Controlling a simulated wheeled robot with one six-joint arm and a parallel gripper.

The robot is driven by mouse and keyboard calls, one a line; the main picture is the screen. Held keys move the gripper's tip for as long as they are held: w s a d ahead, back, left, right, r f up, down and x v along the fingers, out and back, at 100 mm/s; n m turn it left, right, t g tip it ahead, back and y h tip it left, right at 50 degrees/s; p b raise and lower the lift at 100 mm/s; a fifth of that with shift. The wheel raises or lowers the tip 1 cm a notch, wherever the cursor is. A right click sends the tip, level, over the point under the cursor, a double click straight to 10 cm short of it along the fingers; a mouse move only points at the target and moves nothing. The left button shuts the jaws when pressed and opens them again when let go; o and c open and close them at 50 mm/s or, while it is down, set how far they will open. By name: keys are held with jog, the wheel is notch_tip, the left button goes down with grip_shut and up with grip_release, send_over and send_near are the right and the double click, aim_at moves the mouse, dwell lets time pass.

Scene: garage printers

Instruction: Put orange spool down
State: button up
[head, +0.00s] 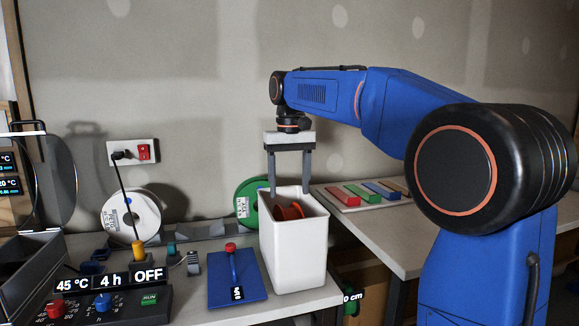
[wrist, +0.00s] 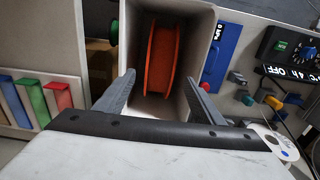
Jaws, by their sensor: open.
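The orange spool (wrist: 162,58) stands on edge inside a white open-topped bin (head: 293,254). In the head view only the upper part of the spool (head: 289,211) shows above the bin's near wall. The bin also shows in the wrist view (wrist: 198,24). My gripper (head: 290,190) points down over the bin's opening with its fingers apart. In the wrist view my gripper (wrist: 163,88) has one finger on each side of the spool, with gaps between, and holds nothing. The spool's bottom is hidden.
A control box (head: 110,305) is at front left. Coloured bars (head: 362,193) lie on the right table.

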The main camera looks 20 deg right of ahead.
notch_tip(320, 180, up, 12)
jog(key=shift+r, duration=0.25)
dwell(0.4)
jog(key=s+d+f+t, duration=0.2)
jog(key=s+d+f, duration=0.1)
jog(key=s+f, duration=1.3)
jog(key=s+d+f+t, duration=0.2)
jog(key=s+d+f, duration=0.2)
jog(key=s+f, duration=1.3)
notch_tip(320, 180, down, 3)
jog(key=shift+s+f+t, duration=0.1)
jog(key=shift+s+t, duration=0.1)
jog(key=shift+t, duration=0.2)
jog(key=shift+a, duration=0.15)
